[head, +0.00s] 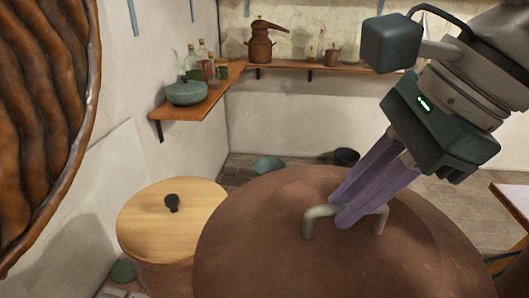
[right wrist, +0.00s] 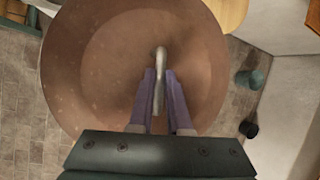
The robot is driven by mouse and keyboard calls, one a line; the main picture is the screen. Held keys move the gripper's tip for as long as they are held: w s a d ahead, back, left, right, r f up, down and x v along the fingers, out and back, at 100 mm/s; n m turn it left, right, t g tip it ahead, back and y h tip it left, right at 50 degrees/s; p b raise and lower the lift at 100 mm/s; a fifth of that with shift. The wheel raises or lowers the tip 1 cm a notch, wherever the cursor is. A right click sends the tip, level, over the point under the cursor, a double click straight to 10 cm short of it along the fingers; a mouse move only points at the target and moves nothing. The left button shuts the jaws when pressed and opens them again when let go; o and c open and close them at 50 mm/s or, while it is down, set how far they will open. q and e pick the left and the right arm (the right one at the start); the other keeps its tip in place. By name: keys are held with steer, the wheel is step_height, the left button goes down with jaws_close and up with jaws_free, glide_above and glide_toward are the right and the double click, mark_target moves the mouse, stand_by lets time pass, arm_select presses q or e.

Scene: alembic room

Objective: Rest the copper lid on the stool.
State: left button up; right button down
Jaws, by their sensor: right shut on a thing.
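The copper lid (head: 265,245) is a large, round, brown disc with a pale arched handle (head: 318,211) on top. It fills the lower middle of the head view, and the lid (right wrist: 85,75) also fills much of the right wrist view. My right gripper (head: 345,215) comes from the upper right, its purple fingers shut on the handle; it also shows in the right wrist view (right wrist: 160,80). What lies under the lid is hidden, so I cannot tell if it is raised. I cannot make out the stool. My left gripper is out of view.
A vessel with a pale wooden cover (head: 150,222) and black knob stands left of the lid. A wall shelf (head: 200,105) holds a teal pot (head: 186,93) and bottles. A teal bowl (head: 268,165) and dark bucket (head: 346,157) sit on the floor behind. A table edge (head: 512,205) is at right.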

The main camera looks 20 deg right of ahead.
steer(key=shift+f, duration=0.25)
steer(key=shift+r, duration=0.35)
stand_by(0.4)
steer(key=shift+f+b, duration=0.1)
steer(key=shift+b, duration=0.2)
steer(key=shift+f+b, duration=0.75)
steer(key=shift+b, duration=0.25)
steer(key=shift+f, duration=0.1)
steer(key=c, duration=0.8)
jaws_free()
